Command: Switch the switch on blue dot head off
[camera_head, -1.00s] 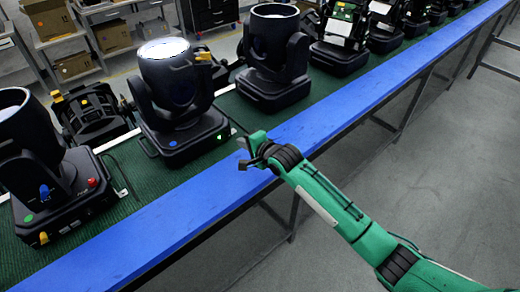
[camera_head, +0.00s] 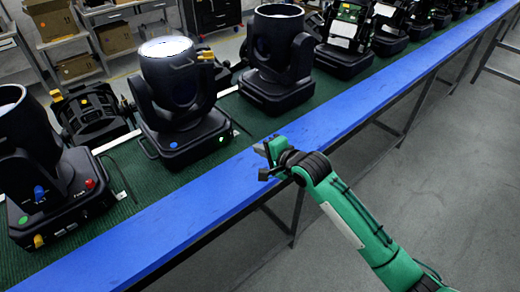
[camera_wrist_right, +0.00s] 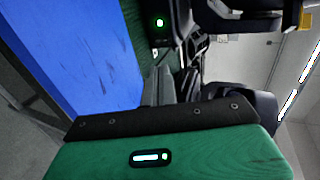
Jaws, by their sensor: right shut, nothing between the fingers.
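The blue dot head (camera_head: 178,88) is a black moving-head lamp on the green belt, its top lens glowing white. A blue dot (camera_head: 173,145) marks the front of its base. A small pale-green light, apparently the switch (camera_head: 222,138), shows on the base's right side. In the right wrist view, a lit green switch (camera_wrist_right: 159,22) shows on a black base. My right gripper (camera_head: 267,152) is shut and empty, over the blue rail to the right of the base and apart from it. Its fingers also show in the wrist view (camera_wrist_right: 158,88). My left gripper is not in view.
A head with a green dot (camera_head: 40,175) stands at left, and another black head (camera_head: 277,60) stands behind to the right. More heads line the belt. The blue rail (camera_head: 200,225) borders the belt's front. The grey floor at lower right is clear.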

